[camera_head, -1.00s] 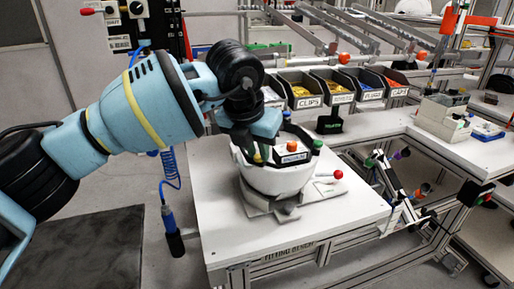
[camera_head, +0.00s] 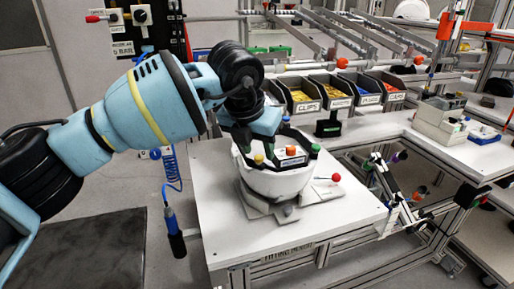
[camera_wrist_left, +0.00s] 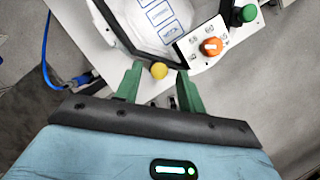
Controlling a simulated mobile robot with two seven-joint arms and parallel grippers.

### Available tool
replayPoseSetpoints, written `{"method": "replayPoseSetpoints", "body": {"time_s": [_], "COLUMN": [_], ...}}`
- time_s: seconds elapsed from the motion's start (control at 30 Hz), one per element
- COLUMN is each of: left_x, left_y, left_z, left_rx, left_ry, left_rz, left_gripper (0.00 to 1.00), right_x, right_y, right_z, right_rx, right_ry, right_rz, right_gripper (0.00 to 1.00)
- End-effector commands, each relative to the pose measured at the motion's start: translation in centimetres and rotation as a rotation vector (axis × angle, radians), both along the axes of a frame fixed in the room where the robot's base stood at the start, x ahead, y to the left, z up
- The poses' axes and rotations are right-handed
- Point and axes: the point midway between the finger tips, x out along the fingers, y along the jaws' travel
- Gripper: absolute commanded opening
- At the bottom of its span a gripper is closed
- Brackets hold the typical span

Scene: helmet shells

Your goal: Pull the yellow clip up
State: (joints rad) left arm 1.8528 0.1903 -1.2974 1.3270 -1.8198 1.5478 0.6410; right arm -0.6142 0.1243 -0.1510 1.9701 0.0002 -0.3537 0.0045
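The yellow clip shows as a small round yellow knob (camera_head: 259,158) on the rim of the white helmet shell (camera_head: 278,183), on the side near my left arm. It also shows in the left wrist view as a yellow knob (camera_wrist_left: 159,70). My left gripper (camera_head: 250,143) is above the shell's rim, close to the knob. In the left wrist view its two green fingers (camera_wrist_left: 159,82) are apart, with the knob between them near the tips; I see no clear contact. My right gripper is not in view.
The shell rests on a grey fixture on a white table (camera_head: 225,205). An orange knob (camera_head: 291,150) on a small panel and a green knob (camera_head: 315,148) are near the yellow one. Labelled bins (camera_head: 305,106) stand behind. A red ball-ended lever (camera_head: 335,177) is at right.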

Motion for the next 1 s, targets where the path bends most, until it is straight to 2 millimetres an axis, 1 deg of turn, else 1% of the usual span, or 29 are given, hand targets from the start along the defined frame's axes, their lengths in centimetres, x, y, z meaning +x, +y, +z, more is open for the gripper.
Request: {"method": "replayPoseSetpoints", "body": {"time_s": [0.23,0.33,0.47,0.7,0.9,1.0], "left_x": [0.0,-0.1,-0.7,-1.9,-2.6,-2.7], "left_y": [0.0,0.1,0.3,1.0,1.3,1.4], "left_z": [-0.2,0.2,1.7,5.2,6.8,7.1], "left_rx": [0.002,0.001,0.000,0.001,0.001,0.001], "left_ry": [0.004,0.003,0.001,-0.001,0.002,0.002], "left_rz": [0.000,0.000,-0.002,-0.001,0.000,0.000], "left_gripper": [0.40,0.40,0.40,0.40,0.40,0.40], "right_x": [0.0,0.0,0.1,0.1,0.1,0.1], "right_y": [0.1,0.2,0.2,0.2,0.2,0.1], "right_z": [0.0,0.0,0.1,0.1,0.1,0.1], "right_rx": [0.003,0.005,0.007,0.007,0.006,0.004], "right_ry": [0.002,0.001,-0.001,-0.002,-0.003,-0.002], "right_rz": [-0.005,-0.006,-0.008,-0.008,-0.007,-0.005], "right_gripper": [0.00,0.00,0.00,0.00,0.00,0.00]}}
